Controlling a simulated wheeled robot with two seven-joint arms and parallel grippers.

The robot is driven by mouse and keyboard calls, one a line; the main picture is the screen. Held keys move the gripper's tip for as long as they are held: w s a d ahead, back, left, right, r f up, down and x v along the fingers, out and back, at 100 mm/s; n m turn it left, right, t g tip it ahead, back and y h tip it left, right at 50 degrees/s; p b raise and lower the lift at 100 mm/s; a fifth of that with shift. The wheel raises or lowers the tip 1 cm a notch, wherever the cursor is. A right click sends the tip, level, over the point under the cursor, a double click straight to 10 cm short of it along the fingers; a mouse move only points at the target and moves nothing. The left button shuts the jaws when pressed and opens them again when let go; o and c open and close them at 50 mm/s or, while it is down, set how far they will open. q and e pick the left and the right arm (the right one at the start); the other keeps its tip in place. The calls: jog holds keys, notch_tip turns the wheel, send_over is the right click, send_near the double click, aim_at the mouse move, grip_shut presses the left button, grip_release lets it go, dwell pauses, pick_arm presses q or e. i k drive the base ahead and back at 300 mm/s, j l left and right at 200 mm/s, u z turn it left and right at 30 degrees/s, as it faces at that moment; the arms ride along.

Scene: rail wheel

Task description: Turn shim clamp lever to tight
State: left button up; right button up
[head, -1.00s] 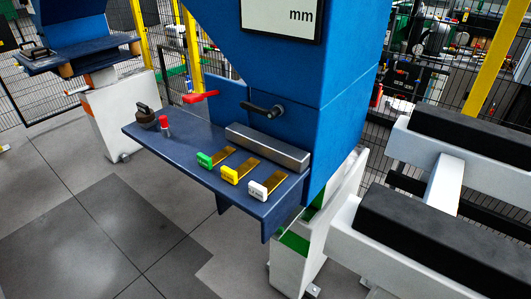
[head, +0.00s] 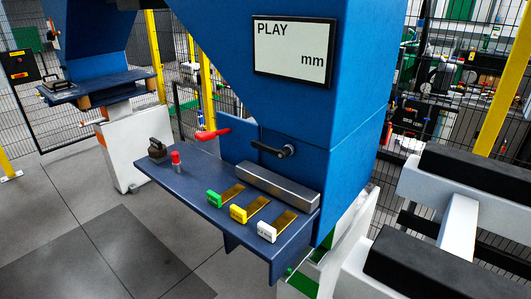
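A black lever (head: 272,149) is mounted on the front of the blue machine column, above a grey metal bar (head: 278,187). Its arm lies nearly level, with the pivot hub at its right end. A red lever (head: 212,134) sticks out to the left from a blue plate beside it. Which of the two is the shim clamp lever I cannot tell for certain. Three brass shims with green (head: 214,199), yellow (head: 238,213) and white (head: 267,231) tags lie on the dark blue shelf (head: 190,208) before the bar. Neither of my grippers is in view.
A red-capped pin (head: 176,161) and a dark handled block (head: 157,150) stand at the shelf's left end. A display (head: 294,50) above reads "PLAY mm". White beams with black pads (head: 435,262) stand at right. The floor at lower left is clear.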

aim_at(270, 148)
jog(key=i+j, duration=0.65)
jog(key=j, duration=0.25)
jog(key=i+j, duration=0.35)
jog(key=j, duration=0.15)
jog(key=i+j+z, duration=0.1)
jog(key=j, duration=0.25)
jog(key=i+j+z, duration=0.1)
jog(key=i+j, duration=0.2)
jog(key=i+j+z, duration=0.1)
jog(key=j, duration=0.3)
jog(key=i+j+z, duration=0.1)
jog(key=i+j, duration=0.2)
jog(key=i+j+z, duration=0.15)
jog(key=j, duration=0.35)
